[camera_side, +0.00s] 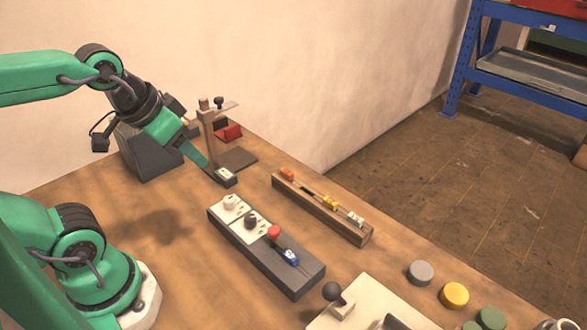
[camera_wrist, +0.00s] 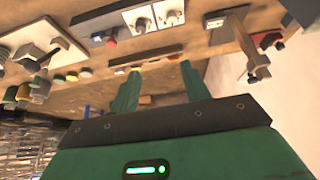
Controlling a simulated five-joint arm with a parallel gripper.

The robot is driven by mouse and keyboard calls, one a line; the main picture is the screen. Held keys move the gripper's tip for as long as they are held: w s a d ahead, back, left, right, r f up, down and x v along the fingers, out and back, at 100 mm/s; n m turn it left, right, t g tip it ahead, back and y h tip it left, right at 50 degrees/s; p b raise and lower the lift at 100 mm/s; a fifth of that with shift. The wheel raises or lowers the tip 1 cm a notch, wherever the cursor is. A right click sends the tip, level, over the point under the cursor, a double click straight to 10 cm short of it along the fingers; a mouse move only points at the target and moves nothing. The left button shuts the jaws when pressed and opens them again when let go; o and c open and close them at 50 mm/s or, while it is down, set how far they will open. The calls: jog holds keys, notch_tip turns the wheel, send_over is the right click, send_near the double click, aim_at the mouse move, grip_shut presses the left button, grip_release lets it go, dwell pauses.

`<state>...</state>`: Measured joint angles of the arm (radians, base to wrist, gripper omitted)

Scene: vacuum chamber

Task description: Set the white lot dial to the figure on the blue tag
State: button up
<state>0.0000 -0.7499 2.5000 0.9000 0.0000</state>
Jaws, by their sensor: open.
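The likely white lot dial is a white knob (camera_side: 230,202) on a white plate at the far left end of a dark panel (camera_side: 262,262). It also shows as a pale knob (camera_wrist: 173,17) at the top of the wrist view. Its setting is too small to read. A small blue piece (camera_side: 291,256) with a pale patch sits near the panel's other end; I cannot tell whether it is the tag, and no figure is legible. My gripper (camera_side: 206,163) is open and empty, above the table and apart from the dial. Its two fingers (camera_wrist: 160,68) show in the wrist view.
A wooden rail (camera_side: 320,210) with small coloured pieces lies behind the panel. A clamp stand (camera_side: 208,130) rises near my gripper. A pale plate (camera_side: 365,310) has a black-knobbed lever.

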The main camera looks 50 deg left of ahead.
dwell(0.7)
jog(key=n+g, duration=0.6)
jog(key=n, duration=1.1)
send_over(229, 199)
jog(key=shift+f, duration=5.65)
jog(key=shift+f, duration=0.1)
jog(key=shift+f, duration=3.8)
